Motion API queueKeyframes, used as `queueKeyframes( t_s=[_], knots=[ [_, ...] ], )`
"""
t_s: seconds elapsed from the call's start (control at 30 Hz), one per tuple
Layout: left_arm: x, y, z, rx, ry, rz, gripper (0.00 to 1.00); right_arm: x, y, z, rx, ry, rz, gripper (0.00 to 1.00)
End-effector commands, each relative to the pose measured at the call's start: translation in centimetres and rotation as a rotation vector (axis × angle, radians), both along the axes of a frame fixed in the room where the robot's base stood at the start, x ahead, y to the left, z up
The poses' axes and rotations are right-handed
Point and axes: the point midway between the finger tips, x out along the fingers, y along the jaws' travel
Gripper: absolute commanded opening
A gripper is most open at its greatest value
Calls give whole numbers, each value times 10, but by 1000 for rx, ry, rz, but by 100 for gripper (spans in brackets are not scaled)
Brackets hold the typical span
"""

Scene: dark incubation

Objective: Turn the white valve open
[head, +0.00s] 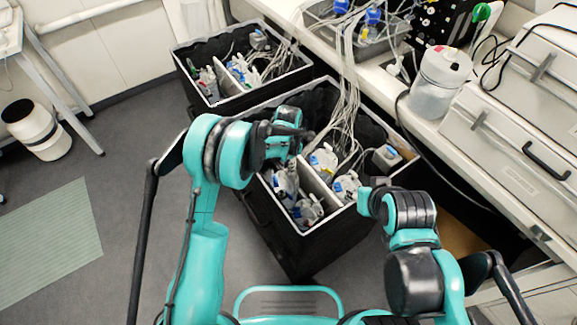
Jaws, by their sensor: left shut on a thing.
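My left gripper (303,133) reaches over the left part of the front black crate (290,243). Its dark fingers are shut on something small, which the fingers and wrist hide. I cannot make out the white valve clearly. Clear bottles with white and blue caps (323,160) stand in the crate, with thin tubes running up from them. My right arm's end (366,201) is at the crate's right front edge. Its fingers cannot be made out, so I cannot see whether it is open or shut.
A second black crate (200,100) with tubed bottles stands behind. A bench at right holds a white-lidded canister (439,82) and a pale equipment case (530,130). Tubes (347,75) hang from the bench into the front crate.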

Motion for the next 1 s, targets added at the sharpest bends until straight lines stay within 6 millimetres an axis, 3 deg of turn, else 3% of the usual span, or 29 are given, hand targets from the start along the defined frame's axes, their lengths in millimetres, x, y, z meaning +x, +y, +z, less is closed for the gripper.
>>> queueKeyframes(
  t_s=[0.7, 0.73, 1.0],
  knots=[
    [0, 0, 0, 0, 0, 73, 0, 0, 0, 0, 0, 0, 0, 36],
    [0, 0, 0, 0, 0, 72, 20, 0, 0, 0, 0, 0, 0, 36],
    [0, 0, 0, 0, 0, 72, 20, 0, 0, 0, 0, 0, 0, 36]
  ],
)
